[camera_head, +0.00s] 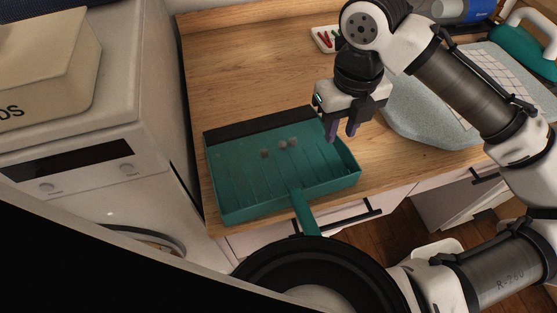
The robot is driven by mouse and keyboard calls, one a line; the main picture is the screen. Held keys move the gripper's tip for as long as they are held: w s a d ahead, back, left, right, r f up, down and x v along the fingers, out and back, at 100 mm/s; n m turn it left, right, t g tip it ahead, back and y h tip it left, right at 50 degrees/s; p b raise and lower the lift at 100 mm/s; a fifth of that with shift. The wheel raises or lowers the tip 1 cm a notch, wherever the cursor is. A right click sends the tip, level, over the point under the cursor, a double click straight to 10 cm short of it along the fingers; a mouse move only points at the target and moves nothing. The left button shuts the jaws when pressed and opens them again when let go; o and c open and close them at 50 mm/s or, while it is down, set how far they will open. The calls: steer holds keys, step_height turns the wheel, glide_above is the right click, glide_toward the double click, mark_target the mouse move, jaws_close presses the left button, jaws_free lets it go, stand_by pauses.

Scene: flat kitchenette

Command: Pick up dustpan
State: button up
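A teal dustpan (255,180) with a dark front lip lies on the wooden counter, close to the counter's front edge. Its handle (303,208) points toward me past that edge, and its lower end is hidden behind my own body. A few small grey clumps (281,145) lie in the pan. My gripper (342,132) points down over the right rim of the pan, near its back right corner. Its two dark fingers look a little apart with nothing between them. I cannot tell exactly how high the fingertips are above the rim.
A white washing machine (75,190) with a beige box (45,62) on top stands left of the counter (225,60). A grey cloth-like piece (420,110), a small white tray (325,39) and a teal item with a white handle (530,45) lie to the right and back.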

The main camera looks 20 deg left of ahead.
steer(key=shift+d+f, duration=0.1)
steer(key=shift+f, duration=1.7)
jaws_close()
